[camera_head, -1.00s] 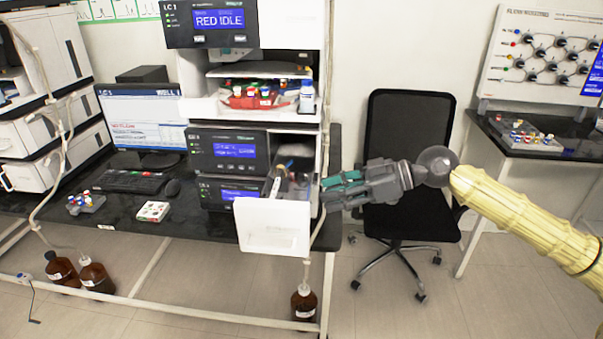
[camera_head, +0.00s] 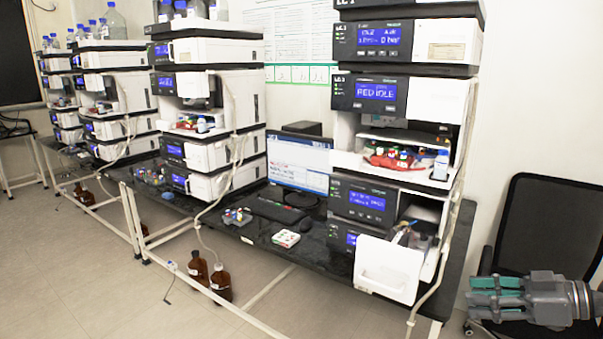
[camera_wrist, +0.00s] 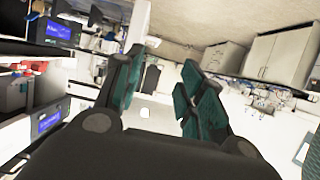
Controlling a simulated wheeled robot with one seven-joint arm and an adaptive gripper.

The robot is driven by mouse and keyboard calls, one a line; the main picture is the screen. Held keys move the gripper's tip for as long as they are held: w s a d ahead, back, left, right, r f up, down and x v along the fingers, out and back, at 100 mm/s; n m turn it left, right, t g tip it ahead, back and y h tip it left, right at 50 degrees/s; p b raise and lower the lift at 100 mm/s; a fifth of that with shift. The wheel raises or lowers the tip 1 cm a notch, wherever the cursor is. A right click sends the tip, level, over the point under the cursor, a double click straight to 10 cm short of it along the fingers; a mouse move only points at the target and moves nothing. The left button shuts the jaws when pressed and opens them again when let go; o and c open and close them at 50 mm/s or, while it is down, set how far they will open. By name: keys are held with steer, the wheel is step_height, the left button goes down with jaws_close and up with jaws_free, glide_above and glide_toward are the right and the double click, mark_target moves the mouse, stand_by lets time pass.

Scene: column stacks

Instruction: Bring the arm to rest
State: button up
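My gripper (camera_head: 476,298) is at the lower right of the head view, pointing left, in front of the black office chair (camera_head: 540,225). In the wrist view my gripper (camera_wrist: 160,78) shows its two teal-padded fingers apart, with a clear gap and nothing held between them. In the head view it is to the right of the pulled-out white drawer (camera_head: 388,268) of the near instrument stack and apart from it. Most of my arm is outside the head view.
Several instrument stacks stand along the dark bench (camera_head: 325,250). The nearest has a tray with a red item and vials (camera_head: 393,158). Brown bottles (camera_head: 220,283) stand below.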

steer(key=a+f+m+g, duration=0.3)
steer(key=a+f, duration=0.7)
steer(key=a, duration=0.3)
steer(key=s+a+f+m+g+h, duration=0.1)
steer(key=s+a+f+m, duration=0.15)
steer(key=f, duration=0.45)
steer(key=s+a+f+m+g+h, duration=0.1)
steer(key=s+a+f+m, duration=0.2)
steer(key=f, duration=0.4)
steer(key=s+a+f+m+g+h, duration=0.1)
steer(key=s+f+h, duration=0.1)
steer(key=s+f, duration=0.35)
steer(key=s+a+f+m+g+h, duration=0.1)
steer(key=s+f, duration=0.2)
steer(key=f, duration=0.5)
steer(key=s+d+f+m+h, duration=0.1)
steer(key=s+d+f+h, duration=0.5)
steer(key=s+d+f, duration=0.2)
steer(key=s+f, duration=0.2)
steer(key=s, duration=0.2)
steer(key=shift+f+g, duration=0.3)
steer(key=shift+f, duration=0.1)
